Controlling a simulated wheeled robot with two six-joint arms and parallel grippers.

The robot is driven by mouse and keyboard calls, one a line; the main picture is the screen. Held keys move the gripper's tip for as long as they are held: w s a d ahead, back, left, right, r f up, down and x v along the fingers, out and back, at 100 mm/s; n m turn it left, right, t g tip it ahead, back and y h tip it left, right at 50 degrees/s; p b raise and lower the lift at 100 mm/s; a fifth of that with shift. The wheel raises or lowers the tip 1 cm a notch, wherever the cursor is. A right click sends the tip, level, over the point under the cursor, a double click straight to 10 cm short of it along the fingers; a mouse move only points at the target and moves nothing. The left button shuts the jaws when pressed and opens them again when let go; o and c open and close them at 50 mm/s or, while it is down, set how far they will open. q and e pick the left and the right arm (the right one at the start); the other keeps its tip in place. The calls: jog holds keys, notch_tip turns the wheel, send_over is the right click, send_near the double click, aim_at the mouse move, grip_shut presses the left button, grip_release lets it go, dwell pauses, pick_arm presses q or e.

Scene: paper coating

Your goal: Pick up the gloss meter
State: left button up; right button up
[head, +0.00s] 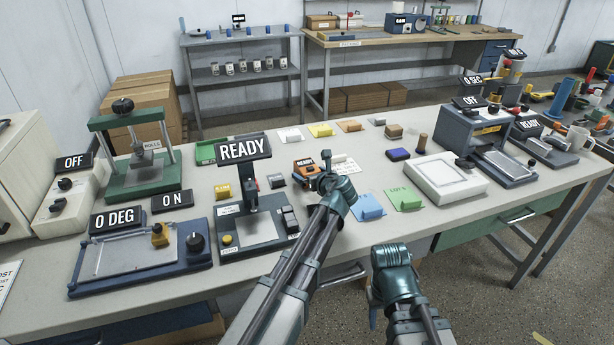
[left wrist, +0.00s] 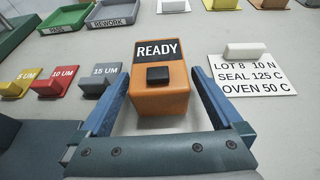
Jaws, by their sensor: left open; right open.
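The gloss meter appears to be the orange box (head: 302,176) with a READY label and a dark knob, standing on the bench. It also shows in the left wrist view (left wrist: 160,102), upright between the two blue fingers. My left gripper (head: 325,167) is open around the box, with one finger on each side; whether the fingers touch it I cannot tell. The left arm hides part of the box in the head view. My right gripper (head: 373,300) is open and empty, in front of the bench edge.
A white label card (left wrist: 252,75) lies right of the box. Grey, red and yellow blocks, including the 15 UM block (left wrist: 101,80), stand to its left. The READY stand (head: 247,215) is left of my left arm.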

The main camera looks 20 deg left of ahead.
aim_at(307, 166)
pick_arm(q)
jog(key=x, duration=0.2)
jog(key=shift+w+a+f+b, duration=0.15)
jog(key=shift+w+a+b, duration=0.05)
jog(key=shift+w+b, duration=0.1)
jog(key=shift+s, duration=0.1)
jog(key=shift+c, duration=0.2)
grip_shut()
notch_tip(307, 166, up, 10)
jog(key=p, duration=1)
